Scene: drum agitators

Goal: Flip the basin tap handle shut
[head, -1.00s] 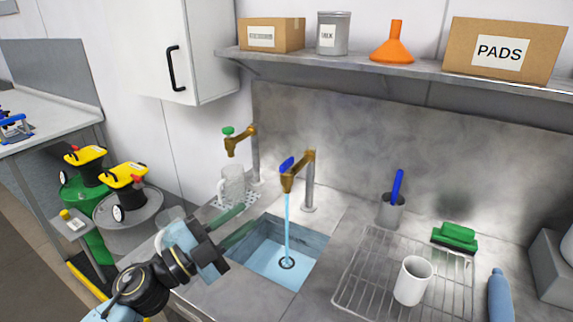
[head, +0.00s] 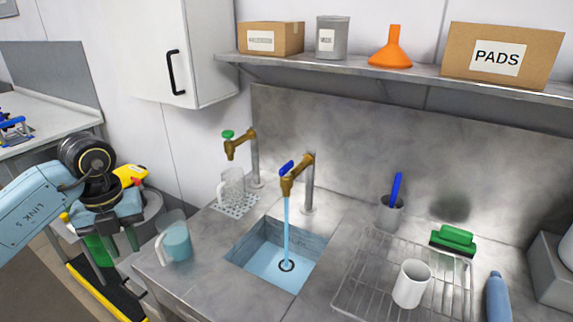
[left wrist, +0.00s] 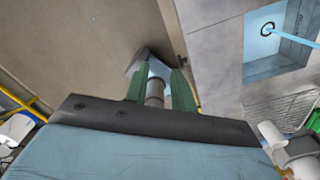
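The basin tap (head: 297,176) is a brass spout on a grey post, with a blue handle (head: 286,167) on top. Water (head: 287,228) runs from it into the square basin (head: 256,232); the stream also shows in the left wrist view (left wrist: 295,36). My left gripper (head: 117,246) is left of the counter, well away from the tap, fingers pointing down. In the left wrist view its green fingers (left wrist: 160,88) stand apart. A clear jug (head: 177,241) of bluish liquid stands on the counter between gripper and basin. My right gripper is not in view.
A second tap (head: 240,143) with a green handle stands behind, a glass mug (head: 231,185) under it. A wire rack (head: 365,280) with a white mug (head: 411,284) is right of the basin. A shelf (head: 420,74) overhangs the back. Drums stand at left.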

